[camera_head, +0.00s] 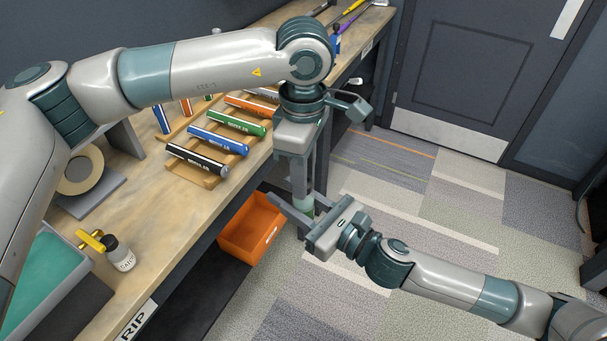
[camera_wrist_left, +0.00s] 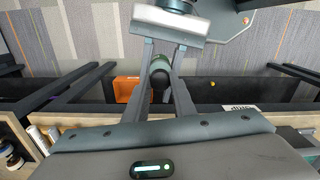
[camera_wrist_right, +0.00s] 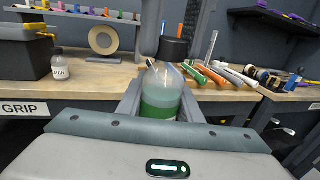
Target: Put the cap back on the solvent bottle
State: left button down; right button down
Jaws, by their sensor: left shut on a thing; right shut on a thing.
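The solvent bottle, clear with green liquid, stands upright between the fingers of my right gripper (camera_wrist_right: 158,112) in the right wrist view; its side (camera_wrist_right: 160,98) faces me. My right gripper also shows in the head view (camera_head: 307,222), shut on the bottle. My left gripper (camera_head: 300,185) points down from above, shut on the dark cap (camera_wrist_right: 173,50). The cap is at the bottle's top, slightly right of its middle in the right wrist view. I cannot tell whether it touches the neck. In the left wrist view the dark cap (camera_wrist_left: 160,76) lies between the left fingers.
Both grippers are beyond the bench edge, over the floor. An orange bin (camera_head: 252,228) is low beside them. The wooden bench (camera_head: 185,222) holds a rack of coloured grips (camera_head: 215,150), a tape roll (camera_head: 82,170) and a small labelled bottle (camera_head: 120,255). A grey door (camera_head: 470,70) stands behind.

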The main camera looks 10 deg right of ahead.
pick_arm(q)
jog(key=m, duration=1.1)
jog(key=shift+m, duration=0.3)
jog(key=c, duration=1.5)
grip_release()
jog(key=shift+r, duration=2.2)
jog(key=shift+c, duration=0.2)
